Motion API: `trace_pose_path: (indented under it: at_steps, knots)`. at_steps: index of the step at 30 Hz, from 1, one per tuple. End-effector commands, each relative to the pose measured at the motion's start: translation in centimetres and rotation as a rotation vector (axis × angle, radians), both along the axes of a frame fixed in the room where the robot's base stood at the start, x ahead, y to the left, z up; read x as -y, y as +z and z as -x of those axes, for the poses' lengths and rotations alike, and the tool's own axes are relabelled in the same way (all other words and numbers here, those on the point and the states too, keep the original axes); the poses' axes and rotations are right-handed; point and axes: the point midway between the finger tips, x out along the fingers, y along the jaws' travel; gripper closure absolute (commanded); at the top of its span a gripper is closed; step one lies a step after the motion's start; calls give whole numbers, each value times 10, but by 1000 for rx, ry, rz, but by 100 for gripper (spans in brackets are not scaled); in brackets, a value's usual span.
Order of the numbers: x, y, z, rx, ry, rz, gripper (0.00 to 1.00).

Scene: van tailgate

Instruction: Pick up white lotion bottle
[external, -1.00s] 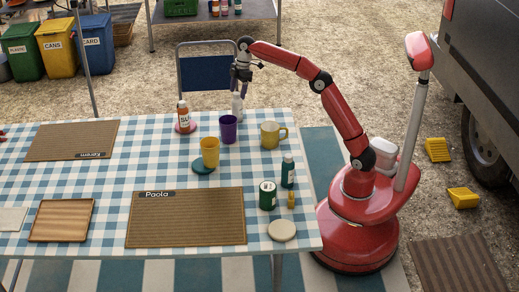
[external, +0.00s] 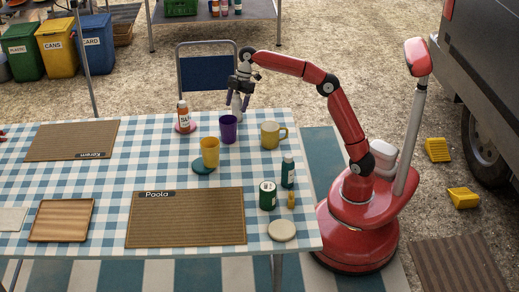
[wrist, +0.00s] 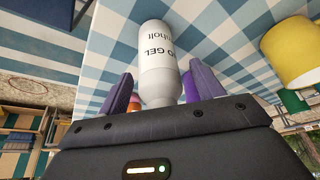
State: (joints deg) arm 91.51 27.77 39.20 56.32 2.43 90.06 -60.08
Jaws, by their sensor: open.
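The white lotion bottle (external: 236,113) stands upright near the table's far edge, behind the purple cup (external: 228,129). In the wrist view the bottle (wrist: 158,58) shows dark lettering, partly readable as "GEL". My gripper (external: 237,103) is open and points down over the bottle. In the wrist view its two fingers (wrist: 159,88) are on either side of the bottle's narrow end. I cannot tell whether either finger touches it. In the external view the fingers hide part of the bottle.
An orange bottle (external: 183,115) stands on a pink coaster to the left. A yellow cup (external: 210,152) and a mustard mug (external: 270,134) stand nearby. A folding chair (external: 208,73) is behind the table's far edge.

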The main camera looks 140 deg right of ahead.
Motion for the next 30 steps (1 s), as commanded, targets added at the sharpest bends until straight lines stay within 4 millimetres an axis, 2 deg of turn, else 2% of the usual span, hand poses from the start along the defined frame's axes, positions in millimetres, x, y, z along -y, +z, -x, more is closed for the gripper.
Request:
trace_pose_path:
  at_steps: [5,17,25,30]
  knots:
    - [0,0,0,0,-1,1,34]
    - [0,0,0,-1,-1,0,85]
    - [0,3,0,0,-1,1,85]
    - [1,20,0,1,-1,2,85]
